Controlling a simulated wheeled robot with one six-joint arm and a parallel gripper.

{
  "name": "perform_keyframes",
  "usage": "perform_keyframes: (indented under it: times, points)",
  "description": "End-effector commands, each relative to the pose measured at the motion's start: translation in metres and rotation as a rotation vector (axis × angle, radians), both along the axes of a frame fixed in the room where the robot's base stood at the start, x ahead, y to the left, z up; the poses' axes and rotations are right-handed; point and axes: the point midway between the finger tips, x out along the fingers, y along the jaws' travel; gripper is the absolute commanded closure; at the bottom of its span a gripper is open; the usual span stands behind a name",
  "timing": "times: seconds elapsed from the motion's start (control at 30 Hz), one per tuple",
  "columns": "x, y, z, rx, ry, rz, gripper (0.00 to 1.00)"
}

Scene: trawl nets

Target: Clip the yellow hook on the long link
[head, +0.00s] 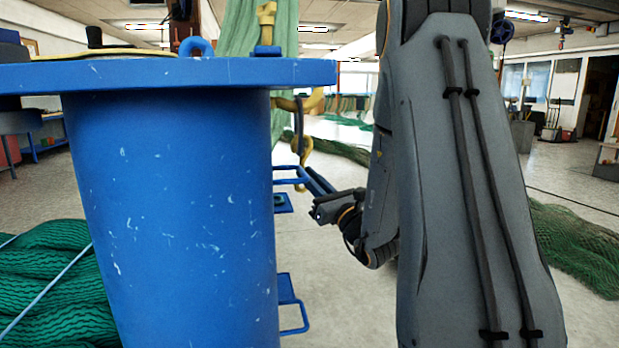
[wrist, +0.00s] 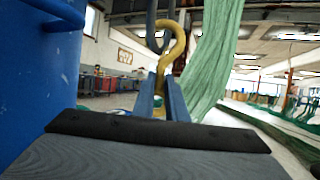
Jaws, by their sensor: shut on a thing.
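My gripper (head: 305,174) is beside the right side of a big blue drum, its blue fingers shut on the lower part of the yellow hook (head: 304,150). In the wrist view my gripper (wrist: 160,88) holds the yellow hook (wrist: 177,48) upright, its curved end up. A dark grey long link (head: 299,120) hangs above from a yellow arm on the drum. In the wrist view the long link (wrist: 151,28) overlaps the hook's curved top. I cannot tell whether the hook passes through the link or only lies against it.
The blue drum (head: 170,200) fills the left, with a wide top rim (head: 200,72) and blue handles (head: 292,302) on its right side. Green netting (wrist: 215,55) hangs behind. A green net pile (head: 55,280) lies at the left. Open floor shows behind my arm.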

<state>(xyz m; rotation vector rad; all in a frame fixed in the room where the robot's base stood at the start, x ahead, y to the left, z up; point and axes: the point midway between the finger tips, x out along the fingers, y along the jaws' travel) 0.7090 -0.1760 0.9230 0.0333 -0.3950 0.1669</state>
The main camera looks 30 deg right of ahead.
Motion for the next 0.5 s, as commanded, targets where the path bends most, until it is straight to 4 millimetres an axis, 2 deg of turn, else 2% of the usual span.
perform_keyframes:
  times: [0.5]
  points:
    - [0.000,0.005,-0.012,-0.001,-0.002,0.001,1.00]
